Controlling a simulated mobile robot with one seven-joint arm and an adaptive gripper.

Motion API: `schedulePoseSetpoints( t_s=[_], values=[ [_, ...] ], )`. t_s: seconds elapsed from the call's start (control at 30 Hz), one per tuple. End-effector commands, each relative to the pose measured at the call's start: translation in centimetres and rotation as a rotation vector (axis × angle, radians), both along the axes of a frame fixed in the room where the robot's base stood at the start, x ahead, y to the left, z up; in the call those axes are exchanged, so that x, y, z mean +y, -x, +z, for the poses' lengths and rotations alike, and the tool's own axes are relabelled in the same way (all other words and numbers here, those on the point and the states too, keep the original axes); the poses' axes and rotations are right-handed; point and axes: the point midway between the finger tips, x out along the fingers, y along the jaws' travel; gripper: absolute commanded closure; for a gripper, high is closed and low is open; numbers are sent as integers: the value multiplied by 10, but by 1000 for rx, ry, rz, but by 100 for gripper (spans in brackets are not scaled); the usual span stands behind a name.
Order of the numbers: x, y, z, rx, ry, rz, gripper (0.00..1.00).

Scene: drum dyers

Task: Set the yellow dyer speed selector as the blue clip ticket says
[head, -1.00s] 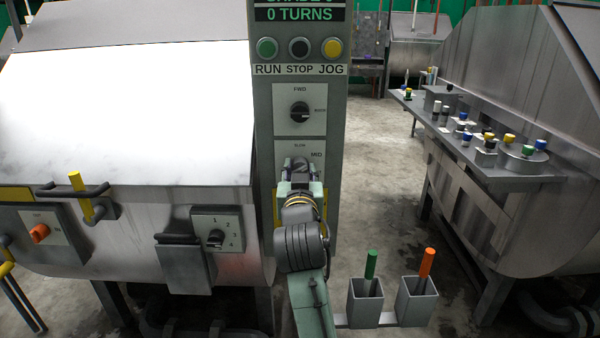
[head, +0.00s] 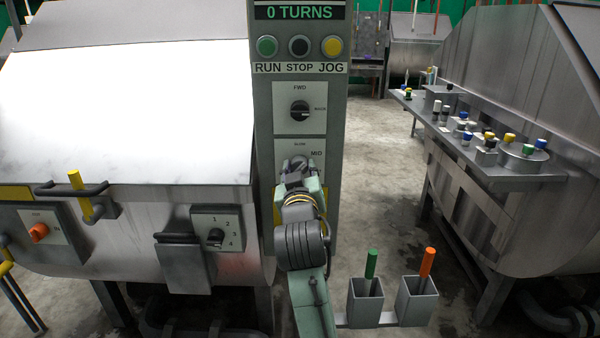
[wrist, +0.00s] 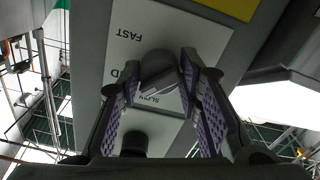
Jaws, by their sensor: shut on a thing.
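The speed selector is on a white plate (head: 316,178) low on the grey control column, with SLOW at its top and MID at its right in the head view. The wrist view shows this plate (wrist: 185,35) upside down, with FAST at the far end. My gripper (head: 298,166) is at the plate, its purple-padded fingers (wrist: 160,78) shut on the selector's grey knob (wrist: 158,72). The knob looks tilted between the fingers; its pointer end cannot be told. A yellow patch (wrist: 228,7) shows beside the plate. I see no blue clip ticket.
Above the selector is a FWD knob (head: 299,110), then the RUN, STOP and JOG buttons (head: 299,46) and a 0 TURNS display (head: 298,12). Left is a steel drum machine (head: 120,115) with a numbered dial (head: 216,236). Green and orange sticks stand in grey holders (head: 416,305) lower right.

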Motion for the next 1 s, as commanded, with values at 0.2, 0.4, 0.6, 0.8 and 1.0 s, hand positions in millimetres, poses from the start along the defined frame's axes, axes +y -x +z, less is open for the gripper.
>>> schedulePoseSetpoints(
  t_s=[0.2,0.4,0.6,0.8,1.0],
  values=[
    [-1,0,-1,1,206,0,96],
    [-2,0,0,0,393,-1,96],
    [-1,0,0,1,553,0,96],
    [-1,0,0,0,671,0,96],
    [-2,0,1,1,740,-1,96]
  ],
)
